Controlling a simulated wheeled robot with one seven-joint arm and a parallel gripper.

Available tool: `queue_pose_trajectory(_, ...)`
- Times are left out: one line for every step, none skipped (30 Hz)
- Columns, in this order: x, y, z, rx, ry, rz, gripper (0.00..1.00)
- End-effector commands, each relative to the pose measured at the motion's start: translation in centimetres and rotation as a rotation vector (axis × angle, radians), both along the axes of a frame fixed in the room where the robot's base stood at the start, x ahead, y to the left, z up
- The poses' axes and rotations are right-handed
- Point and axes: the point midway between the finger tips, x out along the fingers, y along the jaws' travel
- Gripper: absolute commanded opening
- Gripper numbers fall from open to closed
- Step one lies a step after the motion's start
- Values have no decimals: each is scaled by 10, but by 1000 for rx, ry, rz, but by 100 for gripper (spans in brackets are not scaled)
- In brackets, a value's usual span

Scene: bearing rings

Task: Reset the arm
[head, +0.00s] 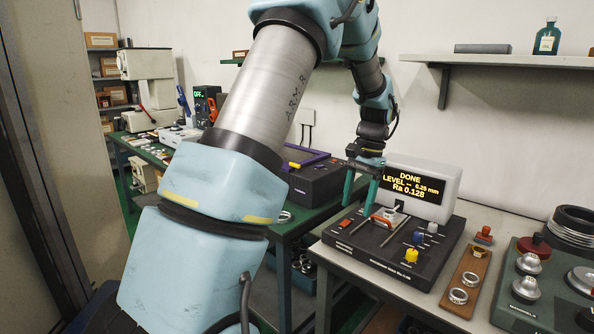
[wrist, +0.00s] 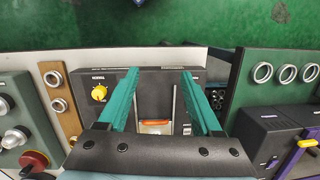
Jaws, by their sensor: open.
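My gripper (head: 361,190) has two teal fingers and hangs from the arm above the black control panel (head: 364,258) on the bench. In the wrist view my gripper (wrist: 160,80) is open, its fingers spread wide with nothing between them. The panel (wrist: 150,78) lies beneath the fingers there. Between the fingertips, lower down, shows an orange-topped part (wrist: 155,126) of the panel. A yellow knob (head: 411,256) sits on the panel's right part, and it also shows left of the fingers in the wrist view (wrist: 99,93).
A display (head: 420,190) reading DONE and Ra 0.128 stands behind the panel. Right of it are a wooden holder (head: 465,281) with rings and a green board (head: 511,307) with metal parts. A wall shelf (head: 500,60) is at upper right. A dark case (head: 316,183) stands left.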

Motion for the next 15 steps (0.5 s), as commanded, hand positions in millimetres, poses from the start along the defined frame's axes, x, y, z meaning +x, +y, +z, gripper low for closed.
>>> queue_pose_trajectory(-8, 33, 3, -25, -19, 80, 66)
queue_pose_trajectory(-13, 49, 3, -39, -33, 122, 66)
queue_pose_trajectory(-21, 71, 3, -57, -50, 183, 66)
queue_pose_trajectory(-28, 86, 3, -71, -66, 227, 66)
queue_pose_trajectory(-36, 102, 2, -85, -80, 273, 66)
queue_pose_trajectory(-48, 121, 1, -101, -99, 332, 66)
queue_pose_trajectory(-57, 135, 0, -112, -114, 376, 66)
queue_pose_trajectory(-67, 148, -1, -123, -129, 418, 66)
queue_pose_trajectory(-80, 163, -4, -136, -148, 474, 66)
queue_pose_trajectory(-89, 173, -5, -146, -161, 511, 66)
queue_pose_trajectory(-99, 182, -6, -153, -175, 547, 66)
queue_pose_trajectory(-110, 193, -8, -162, -191, 590, 66)
queue_pose_trajectory(-118, 200, -10, -167, -202, 617, 66)
queue_pose_trajectory(-126, 205, -12, -171, -210, 643, 66)
queue_pose_trajectory(-134, 211, -13, -178, -222, 671, 66)
